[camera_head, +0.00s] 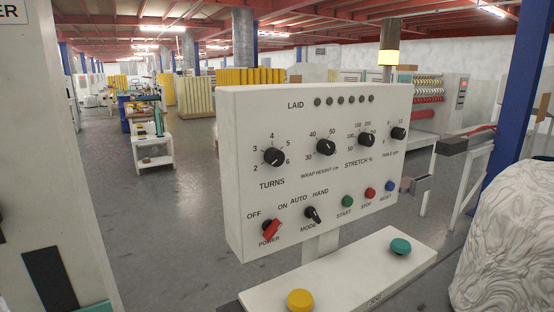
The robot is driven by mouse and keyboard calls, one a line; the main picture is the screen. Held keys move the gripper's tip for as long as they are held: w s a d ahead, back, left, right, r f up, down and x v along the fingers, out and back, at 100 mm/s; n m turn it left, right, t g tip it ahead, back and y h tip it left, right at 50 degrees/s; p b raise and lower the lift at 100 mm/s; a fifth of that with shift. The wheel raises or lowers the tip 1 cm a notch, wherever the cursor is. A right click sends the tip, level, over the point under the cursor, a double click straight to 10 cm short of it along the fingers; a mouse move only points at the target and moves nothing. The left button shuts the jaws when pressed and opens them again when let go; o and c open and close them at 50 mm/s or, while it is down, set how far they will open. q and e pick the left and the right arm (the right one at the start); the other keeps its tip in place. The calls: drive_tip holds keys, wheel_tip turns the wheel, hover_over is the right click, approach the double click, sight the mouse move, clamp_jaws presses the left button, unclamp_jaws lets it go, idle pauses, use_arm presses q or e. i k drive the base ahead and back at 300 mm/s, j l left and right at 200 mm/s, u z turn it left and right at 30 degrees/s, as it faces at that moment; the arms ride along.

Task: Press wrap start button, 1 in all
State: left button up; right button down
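A white control panel (240,150) stands upright in the middle of the head view. Its green button (347,201), labelled START, is in the lower row. A red STOP button (370,193) and a blue RESET button (389,186) sit to its right. Nothing covers the START button. A red POWER switch (271,229) and a black MODE knob (313,215) are to its left. Above are several black dials and a row of dark LAID lamps (344,100). I cannot see either of my grippers.
Below the panel, a white slanted box (340,275) carries a yellow button (299,300) and a teal button (400,246). A beacon (388,57) glows yellow behind the panel. A white wrapped bulk (505,245) stands at right. A pale cabinet (50,170) fills the left edge.

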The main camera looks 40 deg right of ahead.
sight(347, 201)
drive_tip(key=z, duration=1.7)
